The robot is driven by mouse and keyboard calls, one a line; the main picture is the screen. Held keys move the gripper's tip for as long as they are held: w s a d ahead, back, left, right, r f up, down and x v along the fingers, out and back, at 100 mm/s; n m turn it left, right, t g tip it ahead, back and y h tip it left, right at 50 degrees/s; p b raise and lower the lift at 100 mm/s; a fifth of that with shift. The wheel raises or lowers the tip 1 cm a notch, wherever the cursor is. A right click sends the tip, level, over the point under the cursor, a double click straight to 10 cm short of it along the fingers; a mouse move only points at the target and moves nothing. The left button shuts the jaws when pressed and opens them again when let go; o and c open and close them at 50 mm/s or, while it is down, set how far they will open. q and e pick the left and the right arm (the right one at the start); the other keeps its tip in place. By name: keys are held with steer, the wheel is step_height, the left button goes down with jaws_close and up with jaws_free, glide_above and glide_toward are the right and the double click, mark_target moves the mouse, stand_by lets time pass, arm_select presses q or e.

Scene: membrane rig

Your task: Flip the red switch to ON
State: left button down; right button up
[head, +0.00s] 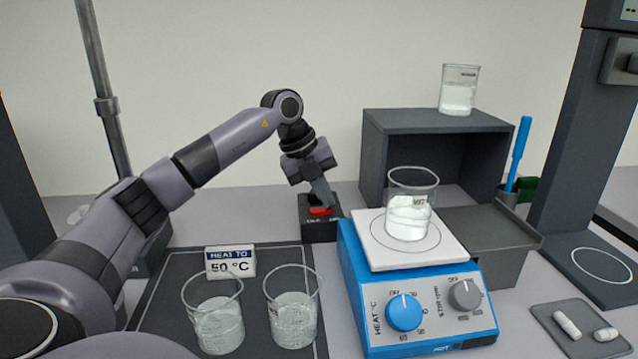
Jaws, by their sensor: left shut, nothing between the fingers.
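The red switch (320,211) sits on top of a small black box (319,231) behind and left of the blue hot plate. Lettering on the box is too small to read, so I cannot tell the switch's setting. My left gripper (325,203) is shut and empty, pointing down with its tips at the red switch. The tips hide part of the switch, and I cannot tell whether they touch it. My right gripper is not in view.
A blue hot plate (430,308) with a beaker (409,212) on top stands right of the box. Two beakers (218,325) (291,318) and a "HEAT TO 50 °C" sign (230,262) stand on a dark mat in front. A grey shelf box (385,160) stands behind.

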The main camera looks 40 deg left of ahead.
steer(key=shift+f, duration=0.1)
arm_select(q)
steer(key=shift+w+p, duration=0.1)
steer(key=shift+p, duration=0.2)
steer(key=shift+w+d+f, duration=0.1)
steer(key=shift+f, duration=0.2)
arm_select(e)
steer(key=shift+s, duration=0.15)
arm_select(q)
steer(key=shift+s+a+r, duration=0.1)
steer(key=shift+s+a, duration=0.4)
steer(key=shift+s, duration=0.15)
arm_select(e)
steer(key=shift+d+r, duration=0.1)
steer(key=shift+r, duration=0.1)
arm_select(q)
steer(key=shift+r, duration=0.1)
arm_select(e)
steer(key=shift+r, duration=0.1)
